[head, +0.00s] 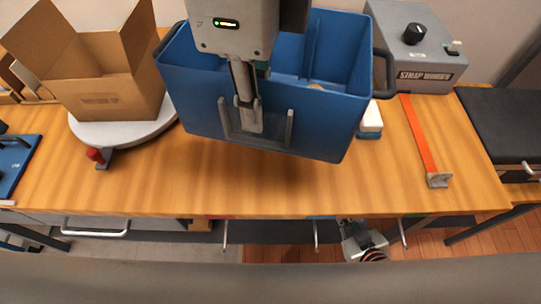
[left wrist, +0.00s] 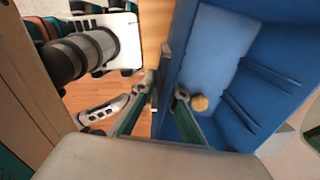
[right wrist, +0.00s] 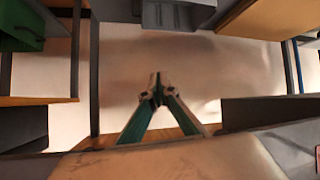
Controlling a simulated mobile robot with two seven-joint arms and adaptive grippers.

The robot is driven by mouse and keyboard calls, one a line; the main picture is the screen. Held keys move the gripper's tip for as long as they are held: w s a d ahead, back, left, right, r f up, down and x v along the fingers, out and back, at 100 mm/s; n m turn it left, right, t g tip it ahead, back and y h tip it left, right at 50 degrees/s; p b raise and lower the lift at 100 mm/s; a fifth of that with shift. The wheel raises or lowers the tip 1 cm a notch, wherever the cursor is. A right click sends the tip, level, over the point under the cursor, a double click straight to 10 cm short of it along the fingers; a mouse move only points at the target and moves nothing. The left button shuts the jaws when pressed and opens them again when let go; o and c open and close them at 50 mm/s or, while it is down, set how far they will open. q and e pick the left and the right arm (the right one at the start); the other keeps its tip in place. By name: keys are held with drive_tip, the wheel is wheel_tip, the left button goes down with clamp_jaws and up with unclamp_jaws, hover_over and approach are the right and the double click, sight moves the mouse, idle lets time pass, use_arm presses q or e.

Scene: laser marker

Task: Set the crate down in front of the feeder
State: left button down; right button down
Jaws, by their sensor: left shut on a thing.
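The blue crate (head: 195,105) hangs tilted over the middle of the table and fills much of the left wrist view (left wrist: 215,75). My left gripper (head: 248,112) is shut on its near wall; in the left wrist view the fingers (left wrist: 167,92) lie either side of that wall. A small tan piece (left wrist: 199,103) is inside the crate. The grey machine labelled STRAP WORKS (head: 425,65), apparently the feeder, stands at the back right, right of the crate. My right gripper (right wrist: 158,92) is shut and empty, low beyond the table's near edge.
An orange strap (head: 419,135) runs forward from the machine to a metal bracket (head: 438,180). An open cardboard box (head: 110,90) sits on a round turntable (head: 130,133) at the left. A small white-and-blue item (head: 371,122) lies beside the crate. The near strip of table is clear.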

use_arm(q)
wheel_tip(320, 180, up, 6)
drive_tip(key=s+a+m, duration=0.2)
wheel_tip(320, 180, down, 20)
drive_tip(key=shift+w+r, duration=0.2)
drive_tip(key=shift+w, duration=0.05)
drive_tip(key=shift+d+f, duration=0.1)
drive_tip(key=shift+d, duration=0.05)
drive_tip(key=c, duration=2.2)
unclamp_jaws()
drive_tip(key=shift+o, duration=0.8)
